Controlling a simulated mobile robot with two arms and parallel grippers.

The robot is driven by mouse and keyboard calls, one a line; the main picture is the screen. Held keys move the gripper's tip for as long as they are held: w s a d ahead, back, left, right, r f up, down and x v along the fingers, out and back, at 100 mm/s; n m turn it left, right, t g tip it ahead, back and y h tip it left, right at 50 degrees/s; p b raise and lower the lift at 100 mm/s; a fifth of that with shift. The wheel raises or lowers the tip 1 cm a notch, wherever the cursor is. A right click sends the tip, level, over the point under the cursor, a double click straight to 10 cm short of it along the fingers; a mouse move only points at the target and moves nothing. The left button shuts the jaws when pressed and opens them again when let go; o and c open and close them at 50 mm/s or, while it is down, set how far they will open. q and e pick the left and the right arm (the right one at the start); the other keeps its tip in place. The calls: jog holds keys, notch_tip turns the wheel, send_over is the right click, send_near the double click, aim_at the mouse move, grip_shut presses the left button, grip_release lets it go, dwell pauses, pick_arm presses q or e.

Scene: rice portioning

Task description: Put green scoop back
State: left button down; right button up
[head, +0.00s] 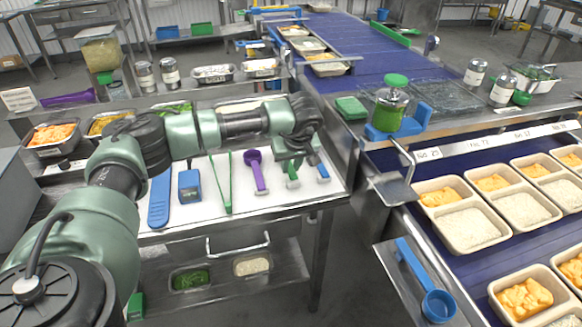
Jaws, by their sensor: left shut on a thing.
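The green scoop (292,178) is at the right part of the white tool board, with its lower end showing below my left gripper. My left gripper (291,158) is shut on the green scoop and points down over the board. The gripper hides the upper part of the scoop, and I cannot tell whether the scoop touches the board. My right gripper is not in view.
On the white board (285,200) lie a purple scoop (259,178), green tongs (219,185), a blue block-like tool (189,184) and a blue spatula (159,202). A blue scoop (437,305) lies on a metal tray at the lower right. Food trays (468,228) line the blue belt.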

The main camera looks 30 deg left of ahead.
pick_arm(q)
jog(key=shift+f, duration=0.75)
jog(key=c, duration=1.3)
grip_release()
jog(key=shift+r, duration=0.2)
jog(key=shift+d+r, duration=0.15)
jog(key=shift+r, duration=0.15)
jog(key=b+v, duration=0.2)
jog(key=v, duration=0.9)
